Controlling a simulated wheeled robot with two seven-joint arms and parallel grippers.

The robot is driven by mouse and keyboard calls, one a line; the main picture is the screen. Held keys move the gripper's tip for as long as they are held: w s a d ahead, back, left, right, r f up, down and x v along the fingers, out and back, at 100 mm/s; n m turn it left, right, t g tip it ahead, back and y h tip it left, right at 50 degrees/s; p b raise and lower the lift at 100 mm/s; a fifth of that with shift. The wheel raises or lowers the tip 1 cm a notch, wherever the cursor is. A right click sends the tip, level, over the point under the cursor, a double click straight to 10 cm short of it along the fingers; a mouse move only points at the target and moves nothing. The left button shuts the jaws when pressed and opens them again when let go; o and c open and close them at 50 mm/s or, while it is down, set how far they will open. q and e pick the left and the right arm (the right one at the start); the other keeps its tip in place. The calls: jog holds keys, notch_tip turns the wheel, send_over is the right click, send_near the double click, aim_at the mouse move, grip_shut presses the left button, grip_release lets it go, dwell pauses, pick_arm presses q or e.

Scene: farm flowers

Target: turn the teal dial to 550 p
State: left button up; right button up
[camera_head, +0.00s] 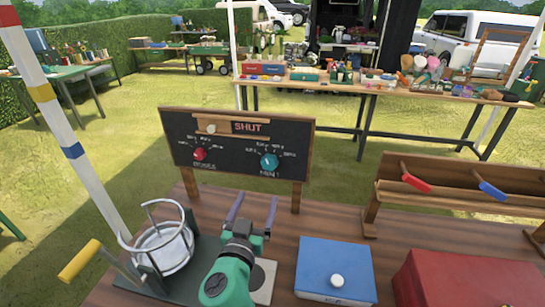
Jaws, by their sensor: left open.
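The teal dial (269,162) is on the right half of a black board (232,178) that stands upright at the back of the wooden table. Small white price marks ring the dial, too small to read surely, and I cannot tell which mark it points at. My left gripper (256,198) is open and empty, with its two fingers pointing up toward the board. It is below and in front of the teal dial and appears apart from it. My right gripper is not in view.
A red dial (199,154) and a "SHUT" sign (250,127) are on the same board. A metal ring stand (163,245) with a yellow handle (80,262) is left of my arm. A blue box (335,268), a red box (465,280) and a wooden rack (450,190) are to the right.

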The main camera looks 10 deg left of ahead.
aim_at(269, 165)
pick_arm(q)
jog(key=w+p, duration=0.1)
jog(key=w, duration=0.7)
jog(key=w+p, duration=0.1)
jog(key=w, duration=0.3)
jog(key=shift+r+p, duration=0.25)
jog(key=shift+p, duration=0.1)
jog(key=shift+w, duration=0.45)
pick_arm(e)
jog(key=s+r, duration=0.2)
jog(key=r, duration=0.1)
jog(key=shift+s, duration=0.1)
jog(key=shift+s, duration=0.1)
pick_arm(q)
jog(key=c, duration=1.4)
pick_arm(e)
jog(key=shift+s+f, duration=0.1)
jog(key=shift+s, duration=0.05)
